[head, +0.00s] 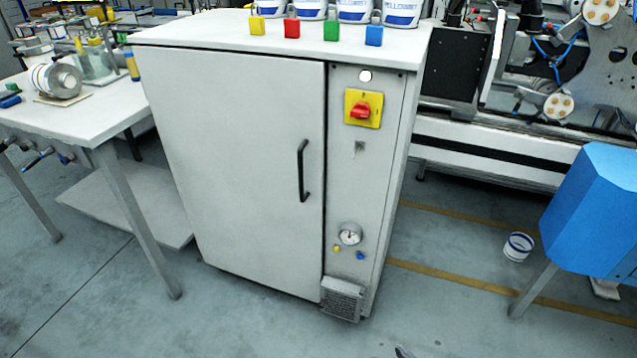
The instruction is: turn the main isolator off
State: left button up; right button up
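The main isolator (361,110) is a red rotary handle on a yellow square plate (375,97), high on the narrow right-hand panel of a white cabinet (245,165). The red handle looks roughly horizontal, slightly tilted; I cannot read any marking on the plate. A round white lamp or button (365,76) sits just above it. Neither of my grippers can be made out in the head view; only a small dark tip shows at the bottom edge, and I cannot tell what it is.
The cabinet door with a black handle (302,171) is shut. Several tins and coloured blocks stand on top. A white table (85,110) is at left, a blue box-shaped thing (592,215) at right, a small white bucket (518,247) on the floor. The floor before the cabinet is clear.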

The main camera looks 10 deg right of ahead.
aim_at(360, 110)
jog(key=k+l, duration=0.65)
jog(key=i+z, duration=0.15)
jog(key=z, duration=0.3)
jog(key=i+j+z, duration=0.15)
jog(key=j, duration=0.15)
jog(key=j+z, duration=0.15)
jog(key=j, duration=0.15)
jog(key=i+j+z, duration=0.15)
jog(key=j, duration=0.2)
jog(key=i+j, duration=0.1)
jog(key=j, duration=0.35)
jog(key=i+j+z, duration=0.1)
jog(key=j, duration=0.35)
jog(key=i+j, duration=0.15)
jog(key=j, duration=0.3)
jog(key=i+j+z, duration=0.15)
jog(key=j, duration=0.3)
jog(key=k, duration=0.05)
